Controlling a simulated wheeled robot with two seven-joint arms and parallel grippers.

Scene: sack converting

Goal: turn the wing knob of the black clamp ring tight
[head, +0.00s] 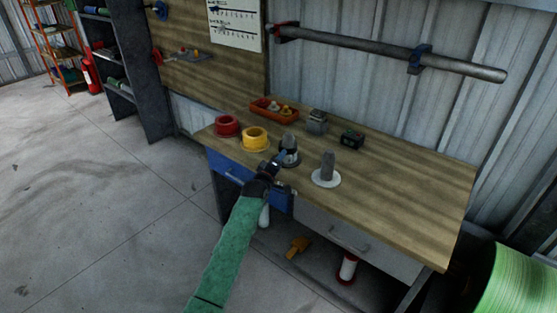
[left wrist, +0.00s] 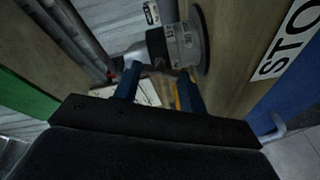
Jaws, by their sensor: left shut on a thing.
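The black clamp ring (head: 290,158) sits on a grey post (head: 289,141) near the front edge of the wooden bench. My left gripper (head: 277,160) reaches it from the front left, its blue fingertips at the ring's near side. In the left wrist view, the two blue fingers (left wrist: 158,82) stand on either side of a small part at the ring, beside a grey cylinder (left wrist: 188,45) on a dark round base. The gripper is shut on this part, which I take for the wing knob; its shape is mostly hidden by the fingers and shadow. My right gripper is not in view.
Red (head: 227,126) and yellow (head: 255,139) rings stand left of the clamp. A grey post on a white disc (head: 326,179) stands to the right. An orange tray (head: 266,107) and small devices lie behind. The bench's right side is clear.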

